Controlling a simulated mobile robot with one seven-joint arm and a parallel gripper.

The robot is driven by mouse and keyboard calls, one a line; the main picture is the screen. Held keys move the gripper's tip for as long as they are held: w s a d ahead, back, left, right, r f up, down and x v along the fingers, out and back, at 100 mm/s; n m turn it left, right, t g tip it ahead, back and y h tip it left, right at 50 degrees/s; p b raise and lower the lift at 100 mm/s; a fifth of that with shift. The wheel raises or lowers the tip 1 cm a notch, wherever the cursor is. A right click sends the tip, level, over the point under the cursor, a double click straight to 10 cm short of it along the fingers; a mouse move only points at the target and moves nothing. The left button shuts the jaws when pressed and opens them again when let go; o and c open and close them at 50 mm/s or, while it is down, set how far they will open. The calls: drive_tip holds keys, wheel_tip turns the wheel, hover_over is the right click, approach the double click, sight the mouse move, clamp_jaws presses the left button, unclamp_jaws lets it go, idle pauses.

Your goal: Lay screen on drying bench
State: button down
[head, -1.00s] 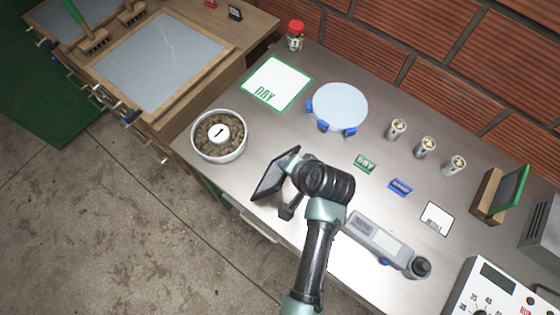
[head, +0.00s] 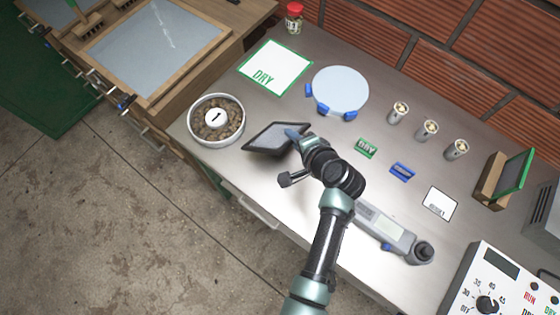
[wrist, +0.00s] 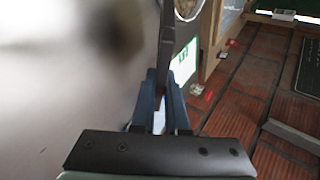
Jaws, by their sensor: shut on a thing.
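A small dark-framed screen (head: 270,138) with a grey face is held above the steel bench (head: 285,200), just right of the bowl. My gripper (head: 298,137) is shut on its right edge. In the wrist view the blue fingers (wrist: 160,115) pinch the screen (wrist: 166,45), which shows nearly edge-on. A white mat with a green border marked DRY (head: 275,67) lies flat and bare on the bench, behind the screen. The mat also shows in the wrist view (wrist: 184,60). I cannot tell the exact gap between screen and bench.
A bowl of brown pieces (head: 203,136) stands left of the screen. A round pale disc on blue feet (head: 340,88), several metal cylinders (head: 398,112) and a red-lidded jar (head: 293,18) stand farther back. A grey handheld device (head: 385,232) lies beside my arm. A brick wall (head: 460,40) closes the back.

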drive_tip(key=shift+f+b, duration=1.25)
drive_tip(key=shift+f, duration=0.75)
drive_tip(key=c, duration=1.1)
unclamp_jaws()
drive_tip(key=p+v, duration=0.6)
drive_tip(key=v, duration=0.2)
